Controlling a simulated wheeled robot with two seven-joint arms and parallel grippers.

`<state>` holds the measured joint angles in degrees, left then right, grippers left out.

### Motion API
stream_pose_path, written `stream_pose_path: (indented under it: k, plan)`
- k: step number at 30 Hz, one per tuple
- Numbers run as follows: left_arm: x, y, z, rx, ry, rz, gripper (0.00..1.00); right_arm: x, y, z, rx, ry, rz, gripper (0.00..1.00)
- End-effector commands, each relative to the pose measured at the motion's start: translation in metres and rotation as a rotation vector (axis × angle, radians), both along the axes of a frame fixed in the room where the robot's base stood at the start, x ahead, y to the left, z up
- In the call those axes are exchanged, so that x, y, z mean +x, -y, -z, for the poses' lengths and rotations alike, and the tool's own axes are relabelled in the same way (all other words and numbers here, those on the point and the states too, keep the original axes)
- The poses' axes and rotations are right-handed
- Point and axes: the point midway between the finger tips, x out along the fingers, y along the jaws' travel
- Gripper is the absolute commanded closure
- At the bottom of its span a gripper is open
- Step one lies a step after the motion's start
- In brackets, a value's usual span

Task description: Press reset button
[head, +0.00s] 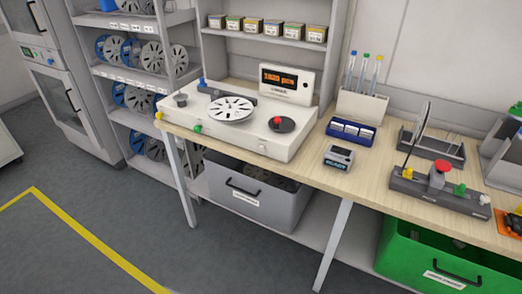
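No button carries a readable reset label. A white reel counter (239,143) stands on the wooden bench, with a lit orange display (284,79) that seems to read "1820 pcs". A grey slotted reel (230,108) lies on it. At the right, a dark grey box (426,191) carries a red mushroom button (439,172), a yellow button (408,173) and a green button (459,189). Neither gripper is in view.
Between the devices are a small meter (339,157), a blue tray (350,133) and a pen holder (361,106). A grey bin (260,207) and a green crate (408,261) sit under the bench (313,178). The floor in front is clear.

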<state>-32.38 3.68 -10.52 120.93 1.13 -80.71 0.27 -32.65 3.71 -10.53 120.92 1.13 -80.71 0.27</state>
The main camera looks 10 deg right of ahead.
Motion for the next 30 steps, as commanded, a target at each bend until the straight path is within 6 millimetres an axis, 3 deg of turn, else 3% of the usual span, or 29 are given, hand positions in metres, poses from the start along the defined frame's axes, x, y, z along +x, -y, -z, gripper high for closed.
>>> stream_pose_path:
  k: [8, 22, 30]
  plan:
    - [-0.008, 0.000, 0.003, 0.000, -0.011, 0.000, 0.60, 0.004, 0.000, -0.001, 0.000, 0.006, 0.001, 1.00]
    - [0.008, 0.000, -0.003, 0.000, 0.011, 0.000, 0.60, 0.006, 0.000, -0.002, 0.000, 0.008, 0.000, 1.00]
    - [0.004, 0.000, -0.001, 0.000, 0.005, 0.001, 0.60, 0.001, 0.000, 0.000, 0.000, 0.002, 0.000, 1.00]
